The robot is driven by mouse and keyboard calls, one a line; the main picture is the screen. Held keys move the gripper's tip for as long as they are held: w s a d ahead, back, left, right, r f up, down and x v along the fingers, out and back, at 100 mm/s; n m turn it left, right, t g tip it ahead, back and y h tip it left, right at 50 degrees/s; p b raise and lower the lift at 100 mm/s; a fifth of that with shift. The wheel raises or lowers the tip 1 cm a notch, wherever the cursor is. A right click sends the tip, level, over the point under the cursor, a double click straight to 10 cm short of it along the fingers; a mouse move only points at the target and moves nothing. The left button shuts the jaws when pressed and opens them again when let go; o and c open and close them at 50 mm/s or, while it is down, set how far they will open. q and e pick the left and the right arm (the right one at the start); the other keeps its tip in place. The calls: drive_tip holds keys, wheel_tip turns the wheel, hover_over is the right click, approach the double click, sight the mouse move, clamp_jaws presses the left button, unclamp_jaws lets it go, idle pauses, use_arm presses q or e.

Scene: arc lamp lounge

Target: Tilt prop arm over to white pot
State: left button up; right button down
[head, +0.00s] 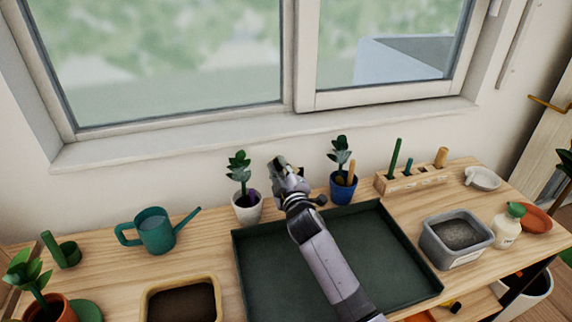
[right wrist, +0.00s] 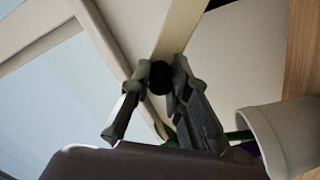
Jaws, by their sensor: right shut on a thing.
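The white pot (head: 247,210) stands left of the tray's back edge, with a leafy plant and a small purple thing in it. Its side also shows in the right wrist view (right wrist: 288,135). My right gripper (head: 283,168) is above the bench just right of the white pot's plant. In the right wrist view its fingertips are closed around a dark round knob (right wrist: 160,77). A pale strip (right wrist: 183,25), seemingly the prop arm, runs up from the knob. Most of the prop arm is hidden by my gripper in the head view. My left gripper is not in view.
A dark green tray (head: 262,290) lies under my right arm. A blue pot (head: 343,190) stands right of the gripper, and a teal watering can (head: 155,232) left of the white pot. The window sill (head: 180,146) runs behind.

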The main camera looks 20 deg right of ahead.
drive_tip(key=shift+a+f+n+b, duration=0.25)
drive_tip(key=shift+a+f+n, duration=0.15)
drive_tip(key=shift+n, duration=0.35)
drive_tip(key=shift+a+f+n+b, duration=0.3)
drive_tip(key=shift+f+n, duration=0.2)
drive_tip(key=shift+n, duration=0.25)
drive_tip(key=c, duration=1.5)
unclamp_jaws()
drive_tip(key=s, duration=1.2)
